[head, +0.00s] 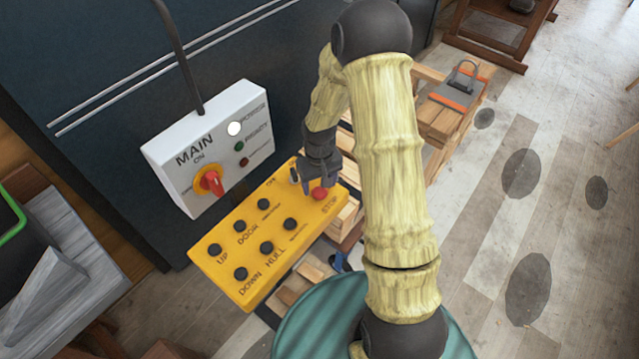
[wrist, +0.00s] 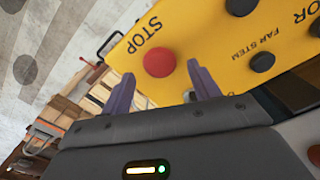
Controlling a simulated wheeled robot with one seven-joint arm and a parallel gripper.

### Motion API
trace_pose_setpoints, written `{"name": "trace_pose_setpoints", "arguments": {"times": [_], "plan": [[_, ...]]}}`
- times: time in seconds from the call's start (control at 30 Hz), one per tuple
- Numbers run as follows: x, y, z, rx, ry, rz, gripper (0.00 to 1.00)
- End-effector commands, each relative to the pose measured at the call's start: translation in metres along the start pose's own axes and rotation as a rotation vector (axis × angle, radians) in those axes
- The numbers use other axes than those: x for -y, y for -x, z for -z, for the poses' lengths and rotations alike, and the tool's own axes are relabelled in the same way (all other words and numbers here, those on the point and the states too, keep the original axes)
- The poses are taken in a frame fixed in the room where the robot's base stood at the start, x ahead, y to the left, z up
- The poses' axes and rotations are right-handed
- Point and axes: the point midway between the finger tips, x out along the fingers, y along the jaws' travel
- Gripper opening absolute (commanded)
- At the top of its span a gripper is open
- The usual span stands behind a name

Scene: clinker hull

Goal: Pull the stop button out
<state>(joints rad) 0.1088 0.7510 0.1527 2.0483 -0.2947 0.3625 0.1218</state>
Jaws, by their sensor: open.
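The red stop button (head: 319,194) sits at the right end of the yellow control panel (head: 222,262), beside the word STOP. In the wrist view the red stop button (wrist: 159,63) shows round and uncovered on the yellow panel (wrist: 199,32). My gripper (head: 313,186) is at that end of the panel, close to the button. In the wrist view my gripper (wrist: 163,85) is open, its two purple-grey fingers apart, with the button between and just beyond their tips. I see no finger touching the button. A key-like switch (head: 294,174) is next to my gripper.
Several black buttons (head: 240,226) cover the rest of the panel. A white MAIN box (head: 206,145) with a red rotary switch (head: 211,182) is on the dark wall behind. Wooden crates (head: 440,118) stand at the right. A teal round drum (head: 318,318) is in front.

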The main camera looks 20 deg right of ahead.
Motion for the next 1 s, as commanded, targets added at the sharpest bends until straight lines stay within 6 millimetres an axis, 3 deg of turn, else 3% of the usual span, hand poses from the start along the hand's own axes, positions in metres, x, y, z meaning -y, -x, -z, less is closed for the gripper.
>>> {"name": "trace_pose_setpoints", "arguments": {"times": [0.2, 0.5, 0.8, 1.0], "plan": [[0.0, -0.016, 0.0, 0.001, 0.0, -0.001, 0.61], [0.0, -0.018, 0.0, -0.001, 0.0, -0.001, 0.59], [-0.001, -0.018, 0.0, 0.0, -0.001, -0.001, 0.0], [-0.001, -0.01, 0.0, -0.001, -0.001, -0.002, 0.0]]}}
